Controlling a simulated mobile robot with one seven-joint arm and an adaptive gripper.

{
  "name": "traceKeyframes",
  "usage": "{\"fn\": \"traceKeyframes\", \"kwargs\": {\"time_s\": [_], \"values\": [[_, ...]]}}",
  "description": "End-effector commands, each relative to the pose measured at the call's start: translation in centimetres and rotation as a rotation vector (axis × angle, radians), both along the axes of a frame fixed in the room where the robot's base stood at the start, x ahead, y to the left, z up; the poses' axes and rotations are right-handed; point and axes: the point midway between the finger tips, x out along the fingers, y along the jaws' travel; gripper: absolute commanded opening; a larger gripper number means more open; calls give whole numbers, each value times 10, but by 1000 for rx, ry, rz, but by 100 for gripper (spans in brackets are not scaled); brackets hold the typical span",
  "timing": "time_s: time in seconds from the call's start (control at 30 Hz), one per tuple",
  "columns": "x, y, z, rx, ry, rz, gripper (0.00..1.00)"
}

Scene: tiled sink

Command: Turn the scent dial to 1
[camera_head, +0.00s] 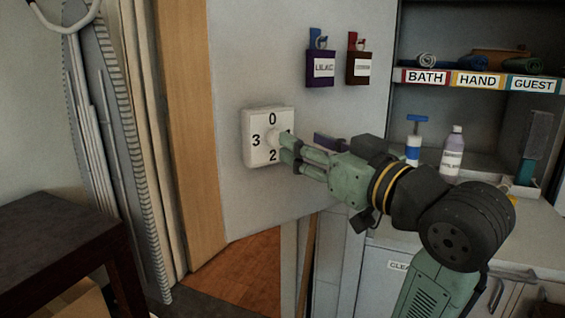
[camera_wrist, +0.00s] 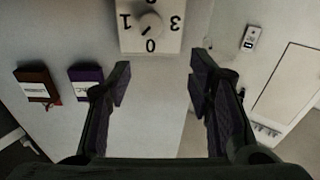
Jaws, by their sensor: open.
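The scent dial is a white square plate (camera_head: 250,152) on a grey wall panel, with 0 at top, 3 left, 2 bottom and 1 right, partly hidden by my gripper. Its round knob (camera_head: 271,139) is partly covered too. The wrist view shows the plate (camera_wrist: 128,40) upside down and its knob (camera_wrist: 150,22) more clearly. A dark mark on the knob seems to point between 0 and 1. My gripper (camera_head: 288,149) is open and empty in front of the plate's right side. In the wrist view, the fingers (camera_wrist: 158,78) are spread below the knob, not around it.
Purple (camera_head: 319,68) and brown (camera_head: 358,67) labelled tags hang above right of the dial. Shelves labelled BATH, HAND and GUEST (camera_head: 478,80) and bottles (camera_head: 452,152) stand at right. A dark table (camera_head: 60,235) is at lower left. The panel around the dial is mostly clear.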

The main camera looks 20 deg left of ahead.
Motion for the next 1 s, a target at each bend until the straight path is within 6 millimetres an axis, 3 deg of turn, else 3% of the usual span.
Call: {"fn": "traceKeyframes", "kwargs": {"time_s": [0.1, 0.2, 0.7, 1.0], "values": [[-1, -21, -15, -52, 36, -18, 48], [2, -20, -16, -64, 47, -18, 48], [51, 50, -16, -63, 47, -15, 48], [62, 64, -16, -62, 44, -18, 48]]}}
